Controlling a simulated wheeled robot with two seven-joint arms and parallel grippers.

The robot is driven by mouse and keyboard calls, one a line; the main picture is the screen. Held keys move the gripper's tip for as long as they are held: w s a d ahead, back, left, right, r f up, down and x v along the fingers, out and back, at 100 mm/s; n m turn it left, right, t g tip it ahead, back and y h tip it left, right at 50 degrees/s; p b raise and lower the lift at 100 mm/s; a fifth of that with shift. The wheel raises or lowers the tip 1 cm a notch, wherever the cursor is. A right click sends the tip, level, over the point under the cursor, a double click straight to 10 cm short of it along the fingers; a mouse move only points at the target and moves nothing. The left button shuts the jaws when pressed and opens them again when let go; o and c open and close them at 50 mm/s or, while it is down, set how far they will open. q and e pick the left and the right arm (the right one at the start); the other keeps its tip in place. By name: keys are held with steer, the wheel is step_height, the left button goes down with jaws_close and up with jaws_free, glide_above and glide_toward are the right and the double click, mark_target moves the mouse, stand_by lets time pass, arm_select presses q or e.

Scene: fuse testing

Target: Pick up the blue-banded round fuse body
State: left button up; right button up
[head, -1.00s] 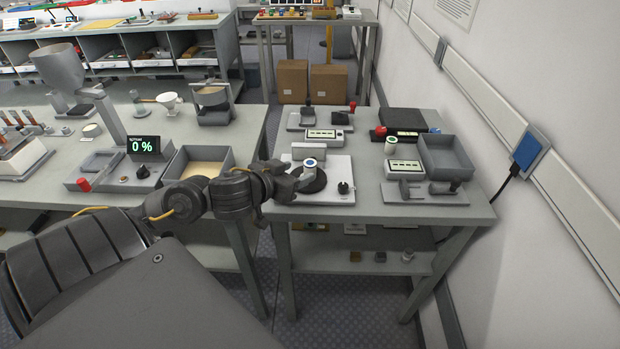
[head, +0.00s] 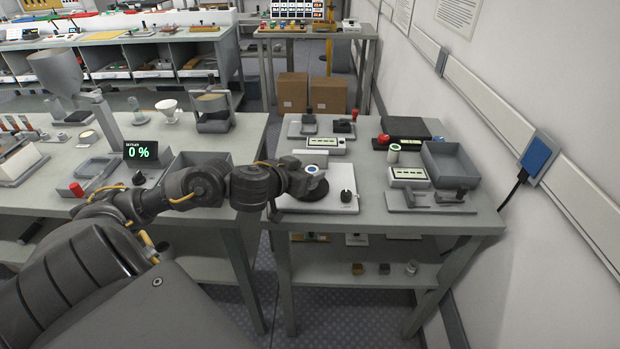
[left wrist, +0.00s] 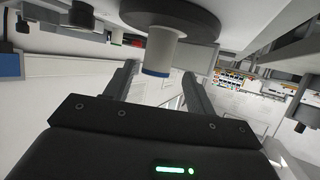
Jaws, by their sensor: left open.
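The blue-banded round fuse body (head: 317,169) stands upright on a black round disc (head: 312,194) on a white plate (head: 330,203). In the left wrist view, which looks upside down, the white fuse body (left wrist: 160,52) with its blue band hangs from the dark disc (left wrist: 172,13). My left gripper (head: 306,182) reaches in from the left at the fuse body. Its open fingers (left wrist: 160,72) lie one on each side of the fuse body, with gaps visible on both sides. My right gripper is not in view.
A black knob (head: 346,195) stands on the plate's right side. A green-marked round body (head: 394,153), a small meter (head: 408,173) and a grey tray (head: 451,162) are farther right. Another meter (head: 326,143) is behind.

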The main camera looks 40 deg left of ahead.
arm_select(q)
steer(key=shift+f, duration=0.3)
steer(key=shift+c, duration=0.4)
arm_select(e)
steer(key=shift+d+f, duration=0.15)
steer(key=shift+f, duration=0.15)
arm_select(q)
steer(key=shift+f, duration=0.1)
steer(key=c, duration=1.1)
steer(key=shift+o, duration=0.2)
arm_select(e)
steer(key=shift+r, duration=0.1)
